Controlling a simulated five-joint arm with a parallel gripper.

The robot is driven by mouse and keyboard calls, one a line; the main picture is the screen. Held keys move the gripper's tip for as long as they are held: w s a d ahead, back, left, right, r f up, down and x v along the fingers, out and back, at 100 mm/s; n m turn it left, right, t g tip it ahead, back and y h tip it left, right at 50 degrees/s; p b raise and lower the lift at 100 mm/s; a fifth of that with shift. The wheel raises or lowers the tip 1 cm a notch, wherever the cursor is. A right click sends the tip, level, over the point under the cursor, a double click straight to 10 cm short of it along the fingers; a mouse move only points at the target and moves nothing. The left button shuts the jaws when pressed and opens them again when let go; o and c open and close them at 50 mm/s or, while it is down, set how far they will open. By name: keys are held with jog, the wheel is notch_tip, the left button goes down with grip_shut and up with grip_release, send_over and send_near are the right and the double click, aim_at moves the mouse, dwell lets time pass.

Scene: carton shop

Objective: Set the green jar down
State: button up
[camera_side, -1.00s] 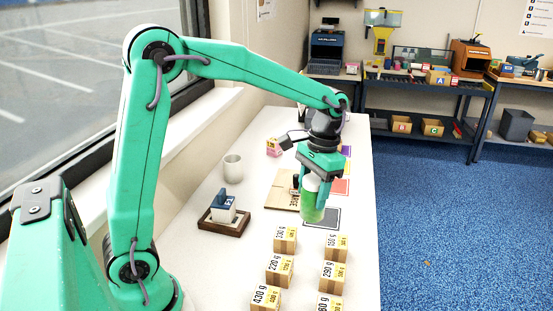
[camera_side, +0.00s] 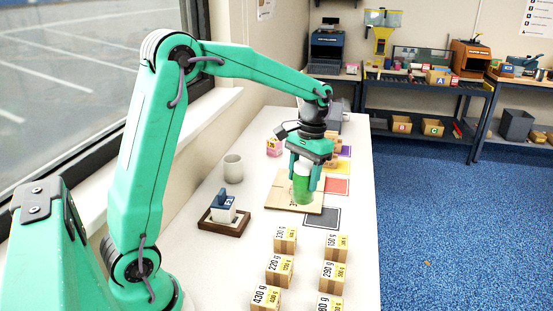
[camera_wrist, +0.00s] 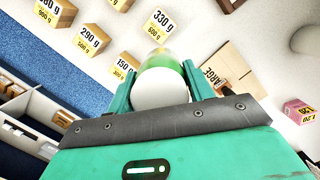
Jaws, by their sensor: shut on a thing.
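The green jar (camera_side: 303,188) has a pale lid and is upright between the fingers of my gripper (camera_side: 305,182) in the side view. My gripper is shut on it. The jar is over a flat tan board (camera_side: 281,192) on the white table; I cannot tell whether its base touches the board. In the wrist view the white lid (camera_wrist: 162,88) and a green band of the jar show between my fingers. The tan board (camera_wrist: 240,65), with dark lettering, is partly seen beside it.
Several weighted cartons (camera_side: 285,238) stand in rows at the front. Black, red and purple framed squares (camera_side: 322,219) line the right edge. A pink box (camera_side: 273,147) stands behind.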

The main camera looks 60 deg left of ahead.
jog(key=s+a+f+n, duration=0.1)
jog(key=a+f, duration=0.2)
jog(key=a, duration=0.6)
jog(key=s+a+f+n, duration=0.1)
jog(key=a+f+n, duration=0.1)
jog(key=a, duration=0.7)
jog(key=s+a+f+n+h, duration=0.1)
jog(key=a+f, duration=0.3)
jog(key=a, duration=0.5)
jog(key=shift+s+a+f+n, duration=0.25)
jog(key=shift+s+n, duration=0.1)
jog(key=shift+n, duration=0.35)
jog(key=shift+f, duration=0.1)
jog(key=shift+f, duration=1.9)
jog(key=shift+f, duration=0.15)
jog(key=o, duration=1.3)
